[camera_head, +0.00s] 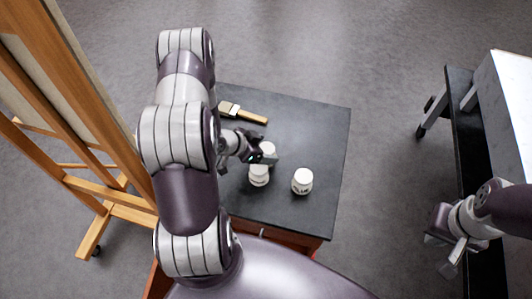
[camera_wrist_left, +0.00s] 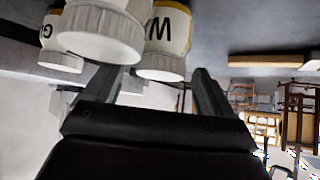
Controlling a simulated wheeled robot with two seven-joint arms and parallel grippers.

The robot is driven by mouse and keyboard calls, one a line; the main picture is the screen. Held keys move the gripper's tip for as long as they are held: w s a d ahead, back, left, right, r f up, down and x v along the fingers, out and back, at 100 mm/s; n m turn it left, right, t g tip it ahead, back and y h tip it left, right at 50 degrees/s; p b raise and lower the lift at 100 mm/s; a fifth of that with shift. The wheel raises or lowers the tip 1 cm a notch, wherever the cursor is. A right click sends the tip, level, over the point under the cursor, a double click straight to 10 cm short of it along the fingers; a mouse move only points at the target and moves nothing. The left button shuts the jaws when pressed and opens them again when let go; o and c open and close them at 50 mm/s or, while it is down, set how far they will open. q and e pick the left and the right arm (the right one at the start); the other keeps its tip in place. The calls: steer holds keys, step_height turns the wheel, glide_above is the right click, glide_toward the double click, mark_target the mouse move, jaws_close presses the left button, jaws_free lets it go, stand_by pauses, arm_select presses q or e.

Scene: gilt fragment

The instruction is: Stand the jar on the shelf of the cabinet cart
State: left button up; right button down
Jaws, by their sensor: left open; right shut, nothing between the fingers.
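Three white jars with white lids stand on the dark cabinet top (camera_head: 315,125): one at the front (camera_head: 259,176), one behind it (camera_head: 268,149) and one to the right (camera_head: 302,181). I cannot tell which is the task's jar. My left gripper (camera_head: 268,160) is open at the two left jars and partly hides them. In the left wrist view, a jar lettered W (camera_wrist_left: 166,40) appears between the open fingers (camera_wrist_left: 158,78); I cannot tell its depth. Other jars (camera_wrist_left: 100,28) are to its left. My right gripper (camera_head: 448,256) is shut and empty at the lower right. No shelf shows clearly inside the cabinet.
A brush (camera_head: 243,112) lies at the cabinet top's back left. A wooden easel (camera_head: 95,190) stands close on the left. A white-topped table with dark lower parts (camera_head: 515,95) stands at the right. Clear floor (camera_head: 385,185) lies between it and the cabinet.

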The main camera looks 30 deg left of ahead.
mark_target(266, 148)
arm_select(q)
steer(key=x, duration=0.2)
steer(key=shift+w+d+f, duration=0.25)
steer(key=shift+d, duration=0.05)
steer(key=shift+w+f, duration=0.3)
steer(key=shift+s, duration=0.15)
steer(key=c, duration=1)
steer(key=shift+r, duration=0.15)
steer(key=shift+c, duration=1.4)
